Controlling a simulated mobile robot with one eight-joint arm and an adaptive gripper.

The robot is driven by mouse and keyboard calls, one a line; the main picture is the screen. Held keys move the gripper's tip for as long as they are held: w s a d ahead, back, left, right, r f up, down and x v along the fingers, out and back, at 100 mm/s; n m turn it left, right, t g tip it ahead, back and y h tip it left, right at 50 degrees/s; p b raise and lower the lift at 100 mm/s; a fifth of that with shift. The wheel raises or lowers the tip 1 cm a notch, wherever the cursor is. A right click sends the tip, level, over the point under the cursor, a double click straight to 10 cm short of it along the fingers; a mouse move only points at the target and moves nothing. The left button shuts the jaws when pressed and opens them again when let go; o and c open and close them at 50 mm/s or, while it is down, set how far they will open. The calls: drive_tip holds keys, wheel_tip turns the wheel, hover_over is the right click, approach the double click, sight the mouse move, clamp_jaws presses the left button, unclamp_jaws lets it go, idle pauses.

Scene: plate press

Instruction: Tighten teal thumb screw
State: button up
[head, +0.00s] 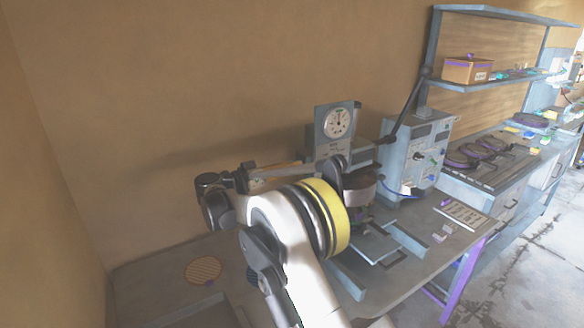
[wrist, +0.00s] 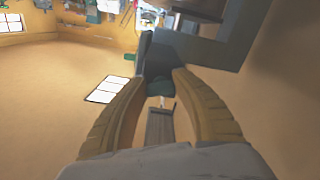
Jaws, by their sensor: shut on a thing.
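My gripper (wrist: 162,84) shows in the wrist view with its two curved tan fingers bowed around a small dark teal piece, the thumb screw (wrist: 160,89). The fingertips close on it from both sides. The screw sits against a grey-blue block of the press (wrist: 200,58), which fills the upper right of that view. In the head view the press (head: 333,151) with its round dial stands behind my arm. My arm covers its left and lower parts. The thumb screw and fingertips cannot be made out there.
A grey control box (head: 425,150) with a lever stands right of the press. A blue-grey shelf (head: 490,78) holds an orange box (head: 467,69). A round striped pad (head: 203,270) lies on the bench at the left. A white card (head: 460,214) lies on the right side.

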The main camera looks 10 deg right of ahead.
drive_tip(key=shift+w+m, duration=0.1)
drive_tip(key=shift+m, duration=2.1)
drive_tip(key=o, duration=1.2)
drive_tip(key=v, duration=1.2)
